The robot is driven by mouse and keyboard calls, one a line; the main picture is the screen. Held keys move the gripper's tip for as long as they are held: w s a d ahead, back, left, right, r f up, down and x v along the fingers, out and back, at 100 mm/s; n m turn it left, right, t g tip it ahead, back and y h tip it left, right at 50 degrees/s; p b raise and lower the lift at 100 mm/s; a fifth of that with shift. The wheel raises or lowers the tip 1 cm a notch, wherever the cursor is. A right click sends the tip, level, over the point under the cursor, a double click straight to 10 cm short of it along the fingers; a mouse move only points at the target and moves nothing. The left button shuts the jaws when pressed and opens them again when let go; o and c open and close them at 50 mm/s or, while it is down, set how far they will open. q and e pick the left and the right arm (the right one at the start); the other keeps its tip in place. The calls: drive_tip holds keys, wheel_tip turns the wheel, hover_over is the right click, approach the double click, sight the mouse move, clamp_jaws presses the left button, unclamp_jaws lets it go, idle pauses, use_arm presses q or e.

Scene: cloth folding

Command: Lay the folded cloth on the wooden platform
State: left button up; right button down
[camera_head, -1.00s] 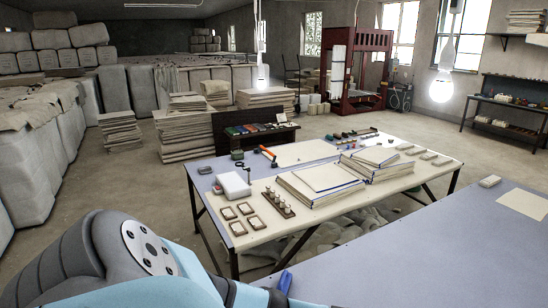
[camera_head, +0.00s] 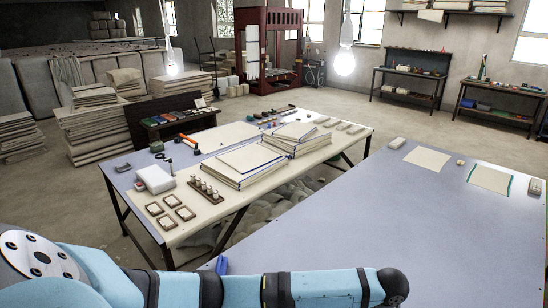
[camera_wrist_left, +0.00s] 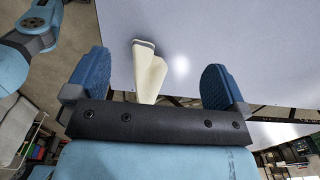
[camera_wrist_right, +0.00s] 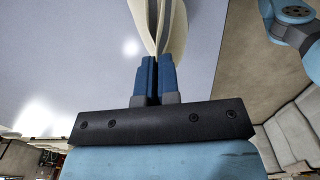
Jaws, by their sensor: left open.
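The cream cloth (camera_wrist_right: 175,28) rises from between the blue fingers of my right gripper (camera_wrist_right: 157,62), which are shut on it. Its edges spread beyond the fingertips over a grey-blue surface. In the left wrist view, my left gripper (camera_wrist_left: 156,68) is open, with its blue fingers wide apart. A cream folded piece, apparently the same cloth (camera_wrist_left: 150,75), shows between them in the picture and touches neither finger. A blue arm of mine crosses the bottom of the head view. I cannot make out the wooden platform in any view.
A grey-blue table (camera_head: 400,225) fills the right of the head view, mostly bare. Cream sheets (camera_head: 427,158) and small blocks (camera_head: 397,142) lie at its far side. Another table (camera_head: 250,200) to the left holds cloth stacks (camera_head: 240,165), small frames and tools.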

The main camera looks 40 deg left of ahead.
use_arm(q)
drive_tip(key=shift+r, duration=1.3)
